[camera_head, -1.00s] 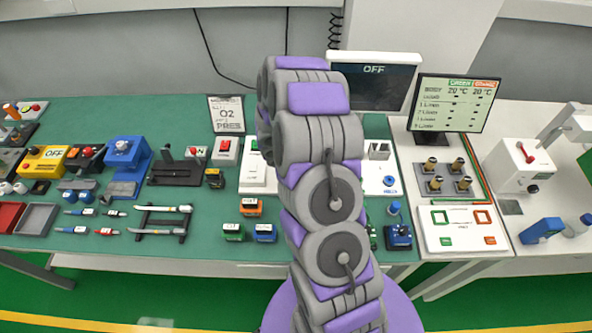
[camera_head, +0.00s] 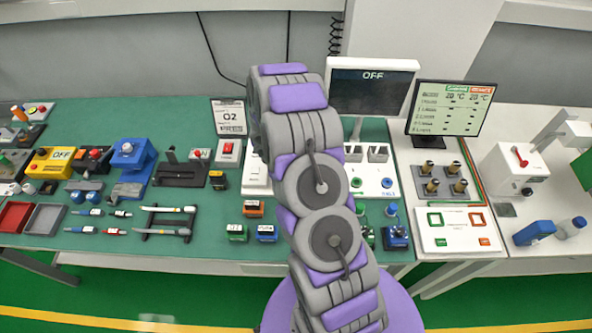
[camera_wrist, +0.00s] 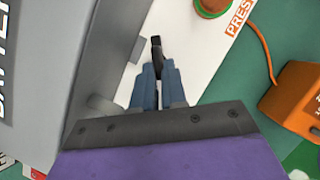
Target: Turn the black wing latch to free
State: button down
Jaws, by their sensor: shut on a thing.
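In the wrist view, my gripper (camera_wrist: 158,72) has its two blue-grey fingers close together. They are shut on a small black upright piece, which looks like the black wing latch (camera_wrist: 156,46); its tip stands out beyond the fingertips. It lies over a white panel (camera_wrist: 205,50), beside a large grey box (camera_wrist: 95,60) with lettering on its left side. How far the latch is turned cannot be told. In the head view, my own grey and purple arm hides the gripper and the latch.
In the head view, an O2 sign (camera_head: 229,117), an OFF monitor (camera_head: 370,90) and many small devices crowd the green bench.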

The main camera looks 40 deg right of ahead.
jog(key=shift+w, duration=0.1)
jog(key=c, duration=1.3)
grip_release()
jog(key=shift+d, duration=0.1)
jog(key=shift+o, duration=0.6)
jog(key=shift+b, duration=0.35)
